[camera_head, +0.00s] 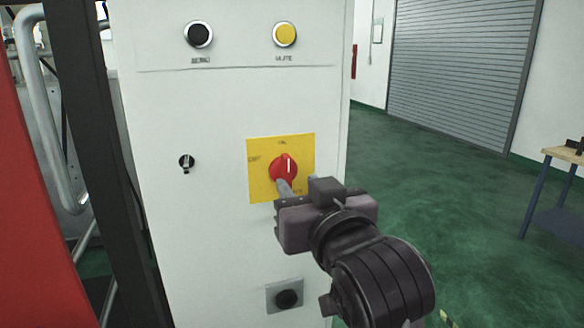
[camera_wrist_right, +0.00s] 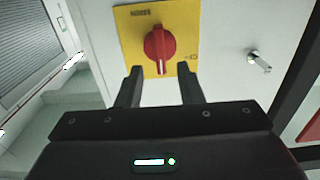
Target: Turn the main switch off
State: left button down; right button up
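The main switch is a red rotary knob (camera_head: 283,167) on a yellow plate (camera_head: 261,187), set on the white cabinet front. Its white mark points straight up toward the top label in the head view. In the right wrist view the knob (camera_wrist_right: 160,45) shows upside down, just beyond the fingertips, with the yellow plate (camera_wrist_right: 127,22) around it. My right gripper (camera_head: 298,182) is in front of the lower part of the plate. In the wrist view its two fingers (camera_wrist_right: 158,72) are spread apart with nothing between them. My left gripper is in neither view.
The white cabinet (camera_head: 210,235) also carries a black button (camera_head: 199,34), a yellow MUTE button (camera_head: 285,34), a small key switch (camera_head: 186,162) and a black knob (camera_head: 288,299) low down. A dark post (camera_head: 95,130) stands at left. Green floor (camera_head: 420,165) is open at right.

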aim_at(289, 174)
jog(key=p+x, duration=0.1)
jog(key=x, duration=0.3)
jog(key=shift+r, duration=0.1)
jog(key=shift+w+a+p, duration=0.1)
jog(key=shift+w+p, duration=0.2)
jog(key=shift+c, duration=0.4)
grip_shut()
